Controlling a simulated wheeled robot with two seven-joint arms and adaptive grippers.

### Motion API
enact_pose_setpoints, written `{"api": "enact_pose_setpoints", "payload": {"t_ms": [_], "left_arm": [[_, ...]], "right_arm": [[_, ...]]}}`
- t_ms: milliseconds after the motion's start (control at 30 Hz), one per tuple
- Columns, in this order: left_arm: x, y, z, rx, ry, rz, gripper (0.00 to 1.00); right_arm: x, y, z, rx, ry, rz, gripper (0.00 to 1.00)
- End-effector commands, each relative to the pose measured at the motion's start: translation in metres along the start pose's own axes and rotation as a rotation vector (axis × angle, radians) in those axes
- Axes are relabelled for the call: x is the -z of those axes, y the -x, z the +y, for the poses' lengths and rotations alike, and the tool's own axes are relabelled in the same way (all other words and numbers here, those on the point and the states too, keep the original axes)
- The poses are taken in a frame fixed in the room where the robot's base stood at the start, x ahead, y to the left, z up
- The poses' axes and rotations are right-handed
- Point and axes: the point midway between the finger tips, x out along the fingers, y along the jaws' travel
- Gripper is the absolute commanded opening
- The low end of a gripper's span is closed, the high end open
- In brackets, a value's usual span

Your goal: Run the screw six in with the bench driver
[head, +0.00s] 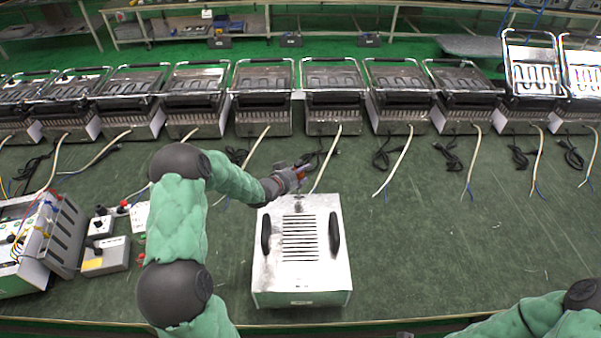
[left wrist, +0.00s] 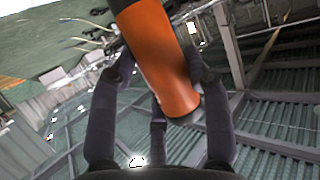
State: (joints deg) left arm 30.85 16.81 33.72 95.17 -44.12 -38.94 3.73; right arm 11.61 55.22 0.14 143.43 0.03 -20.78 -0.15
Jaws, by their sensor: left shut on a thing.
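The bench driver, an orange and black cylinder (left wrist: 165,60), is held between the dark fingers of my left gripper (left wrist: 160,95) in the left wrist view. Whether the driver touches the box cannot be told. Only part of my right arm shows at the lower right, and its gripper is out of view.
A row of grill-like metal units (head: 264,90) with cables lines the back of the green bench (head: 440,250). At the left are an open-sided instrument case (head: 62,240) and small control boxes (head: 106,257). The bench right of the silver box is clear.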

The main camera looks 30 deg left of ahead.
Motion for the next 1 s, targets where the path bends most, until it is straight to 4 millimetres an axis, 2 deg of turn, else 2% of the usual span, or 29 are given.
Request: {"api": "enact_pose_setpoints", "payload": {"t_ms": [500, 1000], "left_arm": [[-0.0069, -0.0035, -0.0007, 0.001, -0.001, 0.003, 0.0], [-0.0088, -0.0037, -0.0003, 0.0, 0.0, 0.001, 0.0]], "right_arm": [[0.0003, -0.0088, 0.0031, 0.0, 0.0, 0.0, 0.6], [0.0004, -0.0094, 0.0034, 0.0, 0.0, 0.0, 0.6]]}}
